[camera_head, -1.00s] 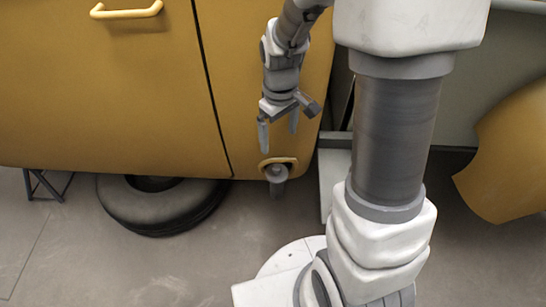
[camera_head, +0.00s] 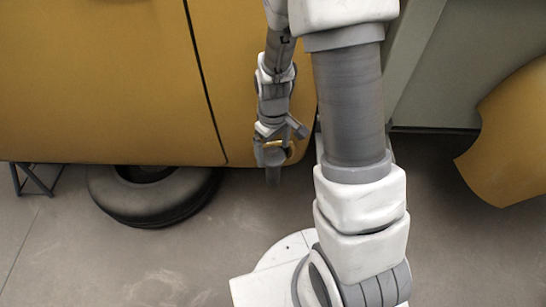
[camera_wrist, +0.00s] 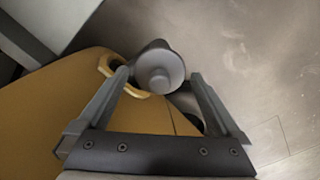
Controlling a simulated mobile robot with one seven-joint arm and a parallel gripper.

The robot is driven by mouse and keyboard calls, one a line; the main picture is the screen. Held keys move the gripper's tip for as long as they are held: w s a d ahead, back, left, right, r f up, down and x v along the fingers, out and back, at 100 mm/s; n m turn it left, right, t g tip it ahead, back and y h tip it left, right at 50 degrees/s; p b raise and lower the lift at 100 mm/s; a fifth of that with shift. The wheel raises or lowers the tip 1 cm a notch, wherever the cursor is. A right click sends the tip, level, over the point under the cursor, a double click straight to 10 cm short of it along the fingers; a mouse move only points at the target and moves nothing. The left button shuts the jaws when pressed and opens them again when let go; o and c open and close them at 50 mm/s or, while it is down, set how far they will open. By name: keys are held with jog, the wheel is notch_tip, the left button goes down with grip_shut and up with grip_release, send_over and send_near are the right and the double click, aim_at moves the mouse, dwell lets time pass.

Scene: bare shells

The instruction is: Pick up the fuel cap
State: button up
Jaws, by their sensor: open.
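The fuel cap (camera_wrist: 160,68) is a grey, rounded cylinder with a raised round knob, facing the camera in the wrist view. It sits by a yellow-rimmed opening (camera_wrist: 113,68) low on the yellow car body. My gripper (camera_wrist: 160,76) is open, with one finger on each side of the cap near the fingertips. I cannot tell whether either finger touches it.
The yellow car body (camera_head: 110,80) fills the upper left, with a dark tyre (camera_head: 150,205) beneath it. A loose yellow curved panel (camera_head: 515,135) is at the right. The concrete floor (camera_head: 130,265) in front is mostly clear.

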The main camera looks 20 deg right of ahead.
jog(key=c, duration=1.2)
